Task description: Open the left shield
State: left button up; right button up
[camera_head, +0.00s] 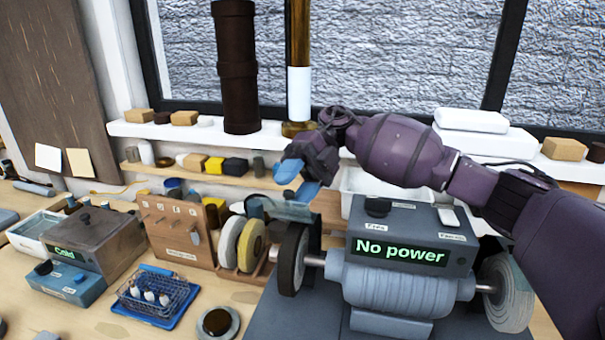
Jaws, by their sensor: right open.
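A grey-blue bench grinder (405,275) stands at the right front, its display reading "No power". Its left wheel (291,260) is dark, and the bluish left shield (285,209) sits above that wheel. My right gripper (298,182), with blue fingertips, reaches in from the right over the grinder. It is open, with its fingertips just above the shield. I cannot tell whether they touch it. Nothing shows between the fingers. The shield is partly hard to make out against the dark guard. My left gripper is out of view.
Left of the grinder stand a wooden rack (170,235) with spare discs (250,245), a box marked "Cold" (95,245) and a blue wire basket (155,293). A round dark-topped pot (217,322) is at the front. A white bin (385,190) stands behind the grinder.

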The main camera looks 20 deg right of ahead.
jog(key=b+v, duration=0.2)
jog(key=v, duration=0.8)
jog(key=shift+d+r, duration=0.15)
jog(key=shift+d, duration=0.05)
jog(key=shift+w, duration=0.15)
